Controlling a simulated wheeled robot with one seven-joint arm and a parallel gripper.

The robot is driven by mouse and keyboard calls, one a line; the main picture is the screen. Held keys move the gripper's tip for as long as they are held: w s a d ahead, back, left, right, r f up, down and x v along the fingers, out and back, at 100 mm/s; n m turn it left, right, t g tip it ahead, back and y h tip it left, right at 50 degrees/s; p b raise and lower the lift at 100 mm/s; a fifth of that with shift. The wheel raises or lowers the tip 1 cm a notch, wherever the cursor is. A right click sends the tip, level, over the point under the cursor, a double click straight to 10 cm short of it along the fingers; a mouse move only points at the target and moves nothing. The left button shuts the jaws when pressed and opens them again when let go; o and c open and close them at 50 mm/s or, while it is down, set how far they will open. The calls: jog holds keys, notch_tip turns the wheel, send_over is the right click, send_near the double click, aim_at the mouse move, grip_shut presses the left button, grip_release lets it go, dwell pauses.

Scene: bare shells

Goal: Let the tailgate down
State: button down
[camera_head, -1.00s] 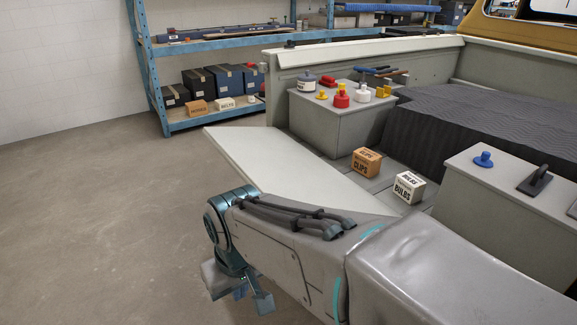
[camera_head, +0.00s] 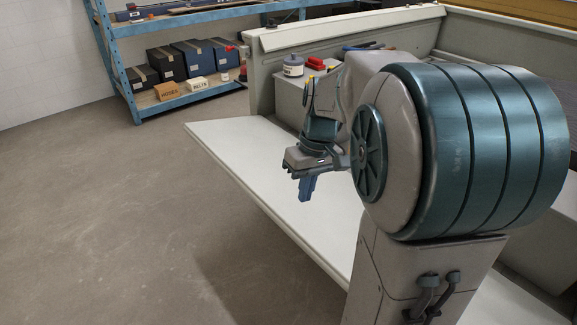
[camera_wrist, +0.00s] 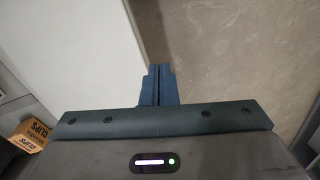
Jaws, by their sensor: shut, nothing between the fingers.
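The tailgate (camera_head: 235,140) is a long pale panel lying out roughly flat from the rear of the truck bed. It also shows in the wrist view (camera_wrist: 70,60), filling the left of centre. My gripper (camera_head: 307,190) is shut and empty, its blue fingers pointing down in front of the tailgate's surface in the head view. In the wrist view the shut fingertips (camera_wrist: 158,70) line up near the tailgate's outer edge, with floor beyond. I see no contact with the panel. My arm hides the tailgate's middle and much of the bed.
Blue shelving (camera_head: 110,60) with boxes stands at the back left. A bottle (camera_head: 293,66) and red items (camera_head: 316,64) stand on a grey box in the bed. A clips box (camera_wrist: 30,134) lies at the wrist view's lower left. The floor (camera_head: 110,220) left of the tailgate is clear.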

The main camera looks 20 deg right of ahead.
jog(key=w+d+r+n+g+y+p, duration=0.1)
jog(key=w+d+n+y+p, duration=0.2)
jog(key=w+d, duration=0.6)
jog(key=s+d+p+x, duration=0.1)
jog(key=p+x, duration=0.1)
jog(key=x, duration=1.1)
jog(key=shift+s+d+f+m, duration=0.25)
jog(key=shift+f+m, duration=0.15)
jog(key=shift+f, duration=0.15)
